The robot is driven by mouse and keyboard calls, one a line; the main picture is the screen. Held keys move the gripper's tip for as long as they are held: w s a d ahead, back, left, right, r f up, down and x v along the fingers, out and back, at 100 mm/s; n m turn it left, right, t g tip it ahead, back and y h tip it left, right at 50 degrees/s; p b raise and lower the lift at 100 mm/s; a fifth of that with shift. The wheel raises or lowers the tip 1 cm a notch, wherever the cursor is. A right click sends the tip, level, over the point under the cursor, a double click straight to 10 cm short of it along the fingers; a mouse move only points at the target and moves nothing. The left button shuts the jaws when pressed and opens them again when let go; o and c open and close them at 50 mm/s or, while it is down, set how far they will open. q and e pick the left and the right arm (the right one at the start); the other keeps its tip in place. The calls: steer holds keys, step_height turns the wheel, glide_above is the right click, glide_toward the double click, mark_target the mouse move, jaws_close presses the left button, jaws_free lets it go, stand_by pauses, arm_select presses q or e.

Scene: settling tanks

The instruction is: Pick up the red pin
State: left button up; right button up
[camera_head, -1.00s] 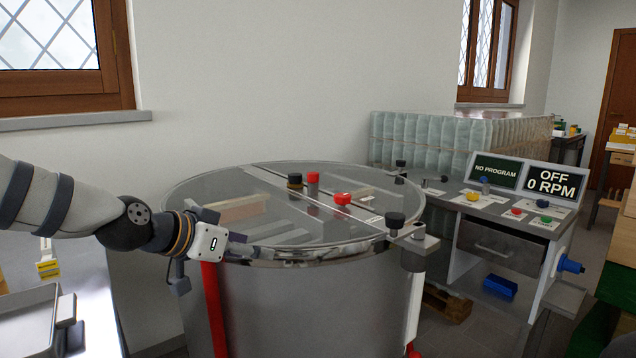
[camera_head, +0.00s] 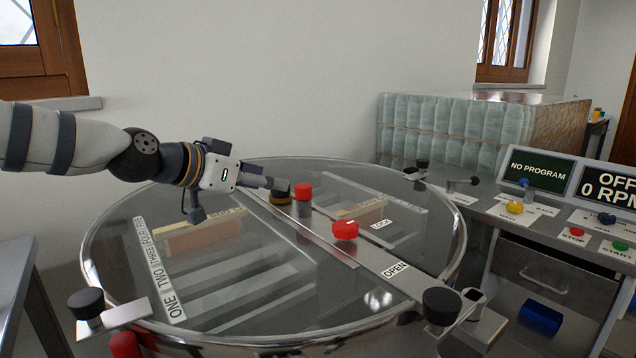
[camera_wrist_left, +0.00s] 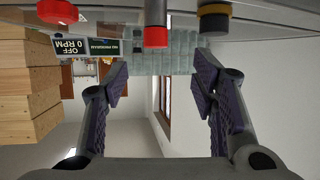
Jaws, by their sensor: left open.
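The red pin (camera_head: 303,198), a short grey cylinder with a red cap, stands upright on the metal bar across the round clear tank lid. My left gripper (camera_head: 272,184) is above the lid, just left of the pin, pointing right towards it. In the left wrist view, which looks upside down, the pin's red cap (camera_wrist_left: 155,37) appears beyond the open fingers (camera_wrist_left: 160,85), across the gap between them. The gripper is empty. A dark knob with a yellow ring (camera_head: 281,198) stands close left of the pin, partly behind the fingertips.
A red knob (camera_head: 345,230) sits on the bar, between labels LOCK and OPEN. Black-knobbed clamps (camera_head: 87,303) (camera_head: 441,305) stand at the lid's rim. A control desk (camera_head: 500,215) with screens is to the right. Space above the lid is free.

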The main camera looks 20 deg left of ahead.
mark_target(301, 186)
arm_select(q)
steer(key=x, duration=0.1)
steer(key=b+x, duration=0.1)
steer(key=x, duration=0.1)
steer(key=shift+d+f, duration=0.25)
steer(key=shift+d, duration=0.05)
steer(key=b+x, duration=0.1)
steer(key=x, duration=0.6)
steer(key=shift+w+d+b, duration=0.2)
steer(key=shift+d+b, duration=0.05)
steer(key=shift+b, duration=0.1)
steer(key=shift+r, duration=0.15)
jaws_close()
arm_select(e)
steer(key=shift+g, duration=0.6)
steer(key=s+f, duration=0.1)
steer(key=s, duration=0.1)
steer(key=s+f, duration=0.2)
steer(key=shift+f, duration=0.1)
